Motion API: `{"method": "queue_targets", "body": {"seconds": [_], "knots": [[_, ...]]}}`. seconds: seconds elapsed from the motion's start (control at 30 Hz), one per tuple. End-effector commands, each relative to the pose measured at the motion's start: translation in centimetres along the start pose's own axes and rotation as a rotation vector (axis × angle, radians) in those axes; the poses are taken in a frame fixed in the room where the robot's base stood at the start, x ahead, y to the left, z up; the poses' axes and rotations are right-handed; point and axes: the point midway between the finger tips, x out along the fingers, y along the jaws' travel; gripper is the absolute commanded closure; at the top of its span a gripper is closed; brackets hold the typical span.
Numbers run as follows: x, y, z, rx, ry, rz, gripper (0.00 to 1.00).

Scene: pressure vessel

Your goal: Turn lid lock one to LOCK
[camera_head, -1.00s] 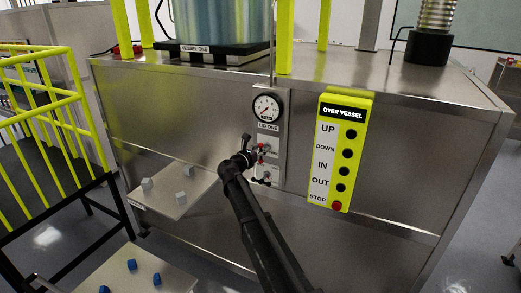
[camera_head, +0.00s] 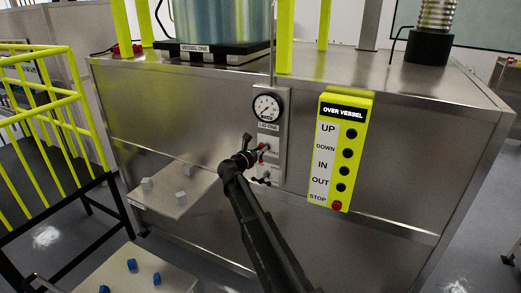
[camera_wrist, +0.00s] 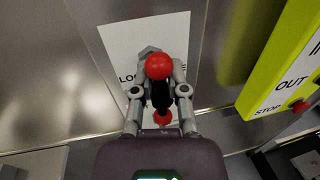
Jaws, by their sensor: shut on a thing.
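The lid panel (camera_head: 269,110) on the steel cabinet carries a round gauge and a "LID ONE" label. My gripper (camera_head: 254,154) is at the upper valve-like handle on this panel, which shows red bits (camera_head: 263,147) beside my fingers. In the wrist view my gripper (camera_wrist: 159,96) is shut on a dark lock handle with a red ball end (camera_wrist: 158,66) and a second red end nearer my palm. A lower handle (camera_head: 262,181) sits below my gripper.
A yellow "OVER VESSEL" button box (camera_head: 339,150) stands right of the panel; its edge also shows in the wrist view (camera_wrist: 275,68). A shelf (camera_head: 172,200) with grey blocks juts out at left. Yellow railing (camera_head: 62,100) stands further left.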

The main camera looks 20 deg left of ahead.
Motion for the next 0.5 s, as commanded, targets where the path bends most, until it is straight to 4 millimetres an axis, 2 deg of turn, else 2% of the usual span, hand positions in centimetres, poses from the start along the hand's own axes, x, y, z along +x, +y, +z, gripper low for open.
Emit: {"method": "queue_targets", "body": {"seconds": [0.27,0.5], "knots": [[0.20,-0.02,0.37,0.115,0.015,0.005,1.00],[0.28,-0.42,0.30,0.302,0.053,0.007,1.00]]}}
